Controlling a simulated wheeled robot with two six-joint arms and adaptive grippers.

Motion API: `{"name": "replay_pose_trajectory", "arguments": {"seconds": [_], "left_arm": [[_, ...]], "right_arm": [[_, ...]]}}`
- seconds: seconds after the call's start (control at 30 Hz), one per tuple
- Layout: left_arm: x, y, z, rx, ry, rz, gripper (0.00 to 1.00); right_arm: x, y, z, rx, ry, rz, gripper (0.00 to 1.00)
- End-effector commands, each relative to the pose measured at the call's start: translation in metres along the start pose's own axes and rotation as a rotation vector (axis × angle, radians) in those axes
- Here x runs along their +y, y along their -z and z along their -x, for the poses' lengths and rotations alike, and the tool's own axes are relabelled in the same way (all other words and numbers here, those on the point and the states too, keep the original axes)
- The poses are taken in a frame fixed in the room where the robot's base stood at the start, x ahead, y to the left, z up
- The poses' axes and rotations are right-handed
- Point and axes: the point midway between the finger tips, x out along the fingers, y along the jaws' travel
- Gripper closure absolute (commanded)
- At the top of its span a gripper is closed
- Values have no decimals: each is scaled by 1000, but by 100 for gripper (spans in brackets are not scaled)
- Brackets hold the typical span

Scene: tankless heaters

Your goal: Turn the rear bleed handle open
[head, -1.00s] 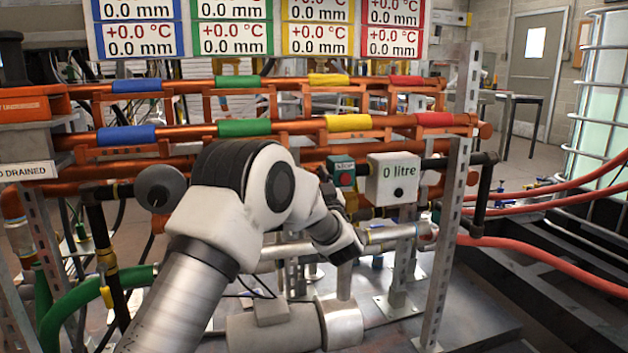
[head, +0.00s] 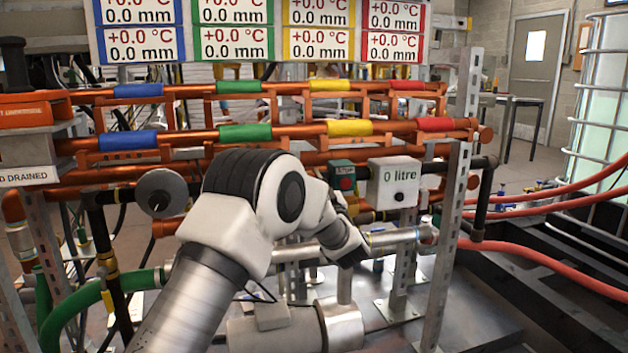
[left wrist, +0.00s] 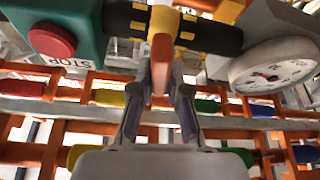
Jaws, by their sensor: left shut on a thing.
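In the left wrist view, an orange handle (left wrist: 161,58) stands out from a yellow valve fitting (left wrist: 163,22) on a black pipe. My left gripper (left wrist: 159,82) has its two fingers closed around the handle's lower end. In the head view, my left gripper (head: 350,207) reaches in beside the black pipe, below the green stop-button box and left of the white "0 litre" box. There, the handle and fingertips are mostly hidden by my own wrist. I cannot tell the valve's state from these views. My right gripper is not in view.
The stop-button box (left wrist: 55,35) and a round gauge (left wrist: 272,68) flank the handle closely. The "0 litre" box (head: 394,184) sits just right of my gripper. Orange pipes (head: 290,131) with coloured bands run behind. A perforated metal post (head: 446,240) stands farther right.

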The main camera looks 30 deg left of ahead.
Motion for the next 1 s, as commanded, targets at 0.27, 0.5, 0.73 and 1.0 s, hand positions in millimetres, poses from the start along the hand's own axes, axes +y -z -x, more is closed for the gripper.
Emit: {"name": "replay_pose_trajectory", "arguments": {"seconds": [0.27, 0.5, 0.73, 1.0], "left_arm": [[-3, 0, 0, -1, 93, 225, 100], [-7, -2, 1, -1, 182, 438, 100], [-9, -3, 2, -1, 265, 640, 100], [-12, -6, 2, -2, 363, 874, 100]], "right_arm": [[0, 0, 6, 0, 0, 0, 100], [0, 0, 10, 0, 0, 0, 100], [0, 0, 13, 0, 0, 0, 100], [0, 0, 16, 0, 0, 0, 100]]}}
